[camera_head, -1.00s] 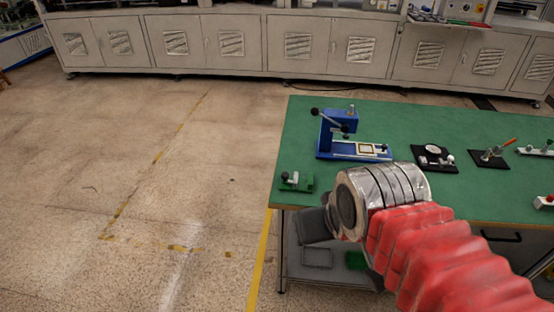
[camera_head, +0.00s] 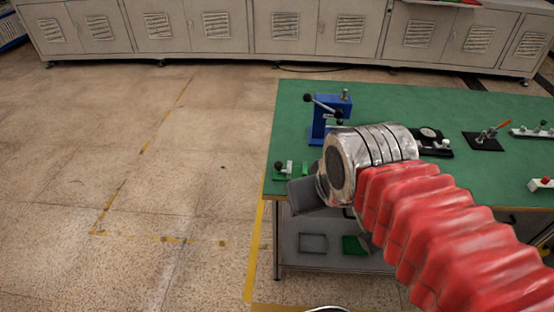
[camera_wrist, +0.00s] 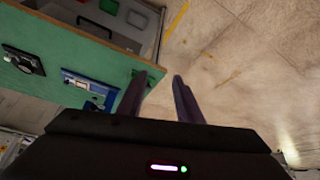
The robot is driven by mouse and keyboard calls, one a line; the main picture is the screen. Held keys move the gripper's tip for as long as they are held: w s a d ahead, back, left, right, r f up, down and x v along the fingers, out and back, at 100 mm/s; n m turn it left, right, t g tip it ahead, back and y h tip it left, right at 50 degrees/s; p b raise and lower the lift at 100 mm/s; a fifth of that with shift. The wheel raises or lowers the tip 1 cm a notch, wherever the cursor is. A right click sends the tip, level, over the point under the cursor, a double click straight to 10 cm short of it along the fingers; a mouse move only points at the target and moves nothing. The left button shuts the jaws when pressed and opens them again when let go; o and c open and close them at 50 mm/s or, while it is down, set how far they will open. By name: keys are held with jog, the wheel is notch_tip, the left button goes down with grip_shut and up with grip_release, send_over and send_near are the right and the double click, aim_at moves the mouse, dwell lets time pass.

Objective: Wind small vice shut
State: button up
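The small vice (camera_head: 289,171) is a low green block with a black knob at its left end. It sits at the near left corner of the green table in the head view. My arm's silver wrist and the grey body of my gripper are just right of it and in front, hiding part of it.
The green table (camera_head: 400,98) carries a blue press (camera_head: 322,122) behind the vice, a black fixture with a round dial (camera_head: 430,136) and a toggle clamp (camera_head: 487,136). A shelf below holds a green bin (camera_head: 354,245). Floor left of the table is clear.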

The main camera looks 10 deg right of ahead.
jog(key=w+r+n+g, duration=0.1)
jog(key=w+r+n, duration=0.3)
jog(key=w, duration=0.5)
jog(key=n+g, duration=0.4)
jog(key=n, duration=1.2)
send_over(278, 164)
notch_tip(278, 164, down, 12)
jog(key=shift+w+d, duration=0.1)
jog(key=shift+w, duration=0.05)
notch_tip(278, 164, down, 14)
jog(key=shift+r, duration=0.1)
jog(key=shift+c, duration=0.5)
